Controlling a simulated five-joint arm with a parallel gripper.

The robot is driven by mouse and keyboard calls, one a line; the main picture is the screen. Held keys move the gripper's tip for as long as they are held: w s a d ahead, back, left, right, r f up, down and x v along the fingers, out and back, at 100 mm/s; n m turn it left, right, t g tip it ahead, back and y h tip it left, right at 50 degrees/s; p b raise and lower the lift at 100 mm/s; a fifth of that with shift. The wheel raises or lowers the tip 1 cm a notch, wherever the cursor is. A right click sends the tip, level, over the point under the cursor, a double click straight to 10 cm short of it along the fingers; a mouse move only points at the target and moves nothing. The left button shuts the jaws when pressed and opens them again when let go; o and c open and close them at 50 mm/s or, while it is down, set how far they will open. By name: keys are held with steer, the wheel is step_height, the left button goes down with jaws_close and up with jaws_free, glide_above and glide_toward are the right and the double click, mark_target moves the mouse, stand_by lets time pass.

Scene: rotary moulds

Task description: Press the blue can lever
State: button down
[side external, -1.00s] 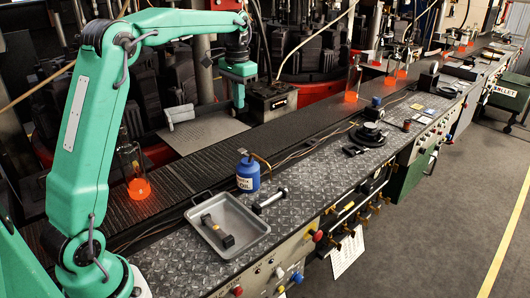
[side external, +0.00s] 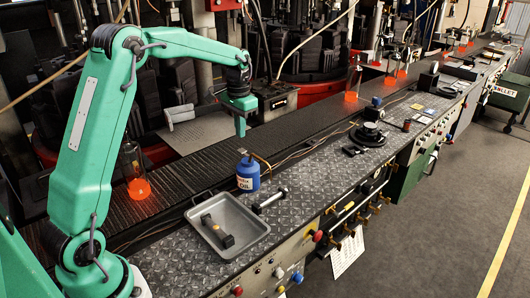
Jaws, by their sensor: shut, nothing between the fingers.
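The blue oil can (side external: 247,178) stands upright on the diamond-plate bench top, with a pale label on its front. Its lever (side external: 261,159) sticks out from the top toward the upper right and looks thin and brownish. My gripper (side external: 241,134) is shut and empty, pointing down. In the picture it is just above the can's top and slightly left of the lever, with a small gap between. I cannot tell its exact depth relative to the can.
A grey tray (side external: 247,251) with a dark tool (side external: 217,231) in it lies in front of the can. A glowing orange bottle (side external: 136,180) stands on the dark conveyor (side external: 185,165). Bench space farther right is partly clear.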

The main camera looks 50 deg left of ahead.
steer(key=shift+f, duration=2.3)
steer(key=shift+a+f, duration=0.55)
steer(key=shift+f, duration=0.2)
steer(key=shift+r, duration=0.85)
step_height(320, 180, up, 14)
glide_above(241, 150)
steer(key=a, duration=0.1)
